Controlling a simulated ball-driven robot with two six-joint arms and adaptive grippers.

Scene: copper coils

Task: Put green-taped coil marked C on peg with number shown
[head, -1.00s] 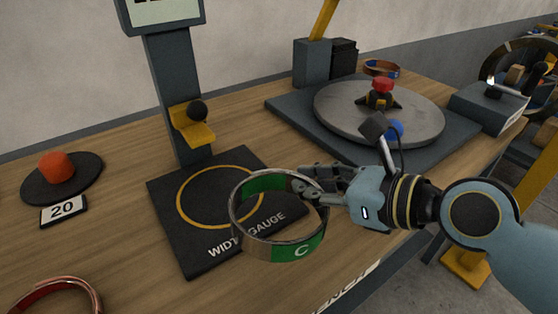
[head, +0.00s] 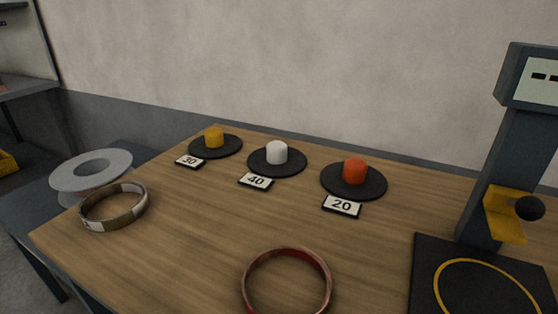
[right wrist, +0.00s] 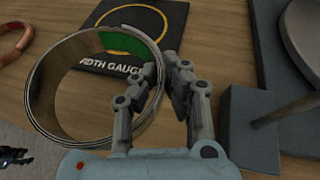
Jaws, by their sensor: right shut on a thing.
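My right gripper (right wrist: 167,68) shows in the right wrist view, shut on the rim of the green-taped coil (right wrist: 40,108). The coil is a wide metal ring, seen over the bench and partly over the width gauge mat (right wrist: 95,62); its letter is not visible now. In the head view, three pegs stand on dark discs: a yellow peg (head: 214,137) with card 30, a white peg (head: 277,152) with card 40, and an orange peg (head: 355,171) with card 20. The gauge display (head: 543,82) shows only dashes in its visible part.
A red-lined copper coil (head: 246,284) lies at the front of the bench. A coil with white tape (head: 118,213) lies near its left edge, beside a grey flanged spool (head: 92,166). The gauge column (head: 490,185) stands at right. Bare wood lies between.

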